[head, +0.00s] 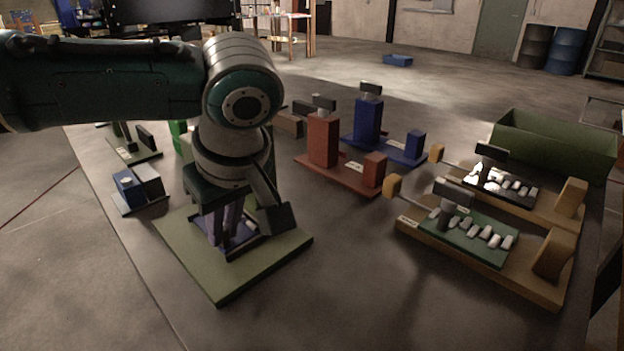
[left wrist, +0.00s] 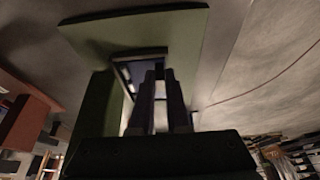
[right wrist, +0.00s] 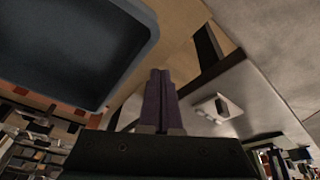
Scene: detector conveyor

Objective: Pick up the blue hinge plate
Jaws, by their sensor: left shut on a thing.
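A dark blue, frame-like plate that looks like the blue hinge plate (head: 247,246) sits on the flat olive-green base (head: 275,250) at the front left of the table. It also shows in the left wrist view (left wrist: 124,75), partly hidden by the fingers. My left gripper (head: 224,228) points down at it, its purple fingers shut on it with a narrow gap between them. The exact contact is hidden. My right gripper is outside the head view; in the right wrist view its fingers (right wrist: 158,98) are together with nothing visible between them.
Behind stand a red fixture (head: 340,172) and a blue fixture (head: 398,151). Wooden trays (head: 415,234) with boards and a green bin (head: 555,145) are at right. A small blue block unit (head: 128,190) is left of the base. A blue tray (right wrist: 140,45) looms near my right gripper.

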